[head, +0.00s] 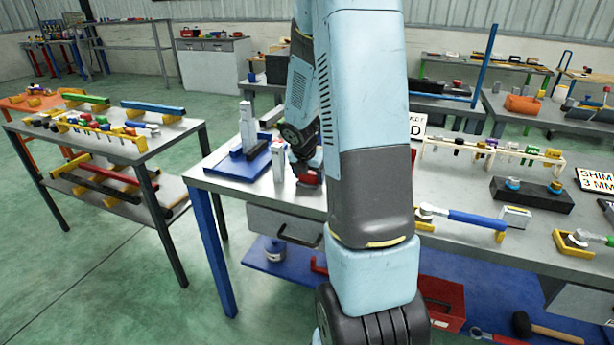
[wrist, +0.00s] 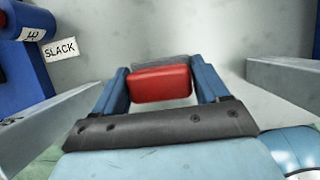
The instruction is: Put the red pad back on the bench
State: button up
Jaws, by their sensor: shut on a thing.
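The red pad (wrist: 160,84) shows in the wrist view between the two blue fingers of my gripper (wrist: 163,85), which is shut on it. In the head view the red pad (head: 309,177) is low over the left part of the grey metal bench (head: 225,178), partly hidden by my arm. I cannot tell whether it touches the bench top. My gripper in the head view is mostly hidden behind my own arm.
A blue stand with a grey upright (head: 248,143) and a small white-grey block (head: 279,163) stand left of the pad. A "SLACK" label (wrist: 60,49) lies near blue parts. A tool rack (head: 490,150) and black block (head: 531,194) are on the right.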

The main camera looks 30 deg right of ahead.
jog(key=shift+f, duration=0.1)
jog(key=o, duration=1.3)
jog(key=s+a+r+m, duration=0.3)
jog(key=s+a+r, duration=0.1)
jog(key=r, duration=0.5)
jog(key=s+a+r+m, duration=0.4)
jog(key=r, duration=0.4)
jog(key=s+a+r+m+t+y, duration=0.1)
jog(key=s+a+r+m, duration=0.3)
jog(key=s+m, duration=0.4)
jog(key=s+a+r+m+t+y, duration=0.1)
jog(key=s+a+r+m+y, duration=0.1)
jog(key=s+a+r+m, duration=0.2)
jog(key=s+a+m, duration=0.3)
jog(key=s+m, duration=0.2)
jog(key=m, duration=0.1)
jog(key=shift+s+a+r+m+t, duration=0.2)
jog(key=shift+s+r+m+t, duration=0.1)
jog(key=shift+t, duration=0.1)
